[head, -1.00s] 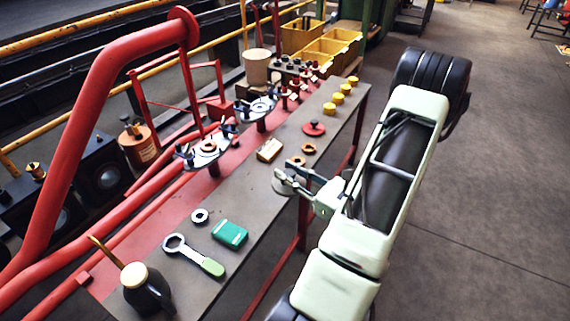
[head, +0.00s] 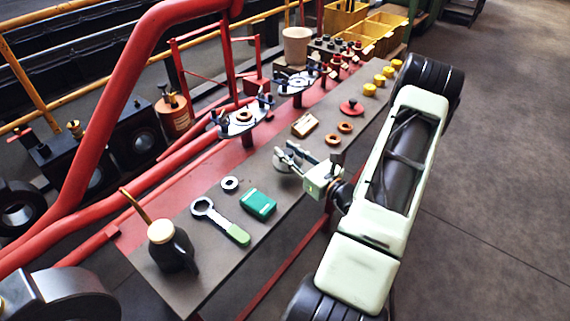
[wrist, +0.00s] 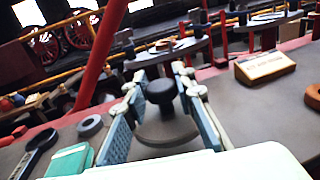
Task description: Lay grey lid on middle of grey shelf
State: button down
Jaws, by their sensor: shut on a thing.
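The grey lid (wrist: 168,128) is a round disc with a dark knob, held between the two fingers of my gripper (wrist: 158,85) in the wrist view. In the head view my gripper (head: 288,155) is shut on the lid (head: 284,164), which is partly hidden by the fingers. The lid looks about level over the grey shelf (head: 215,268), between the green box and the wooden block. I cannot tell whether it touches the surface.
A wooden block (head: 304,125), brown rings (head: 333,139) and a red knob (head: 351,108) lie beyond. Red pipes run behind.

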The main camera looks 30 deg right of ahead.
jog(key=shift+w+a+f, duration=0.1)
jog(key=shift+w+f, duration=0.2)
jog(key=shift+w, duration=0.05)
jog(key=shift+w+f+b, duration=0.15)
jog(key=shift+f+b, duration=0.2)
jog(key=shift+f, duration=0.55)
jog(key=shift+w+f+b, duration=0.1)
jog(key=shift+f+b, duration=0.2)
jog(key=shift+f, duration=0.6)
jog(key=shift+f, duration=0.1)
jog(key=shift+f, duration=0.1)
jog(key=c, duration=1.6)
grip_release()
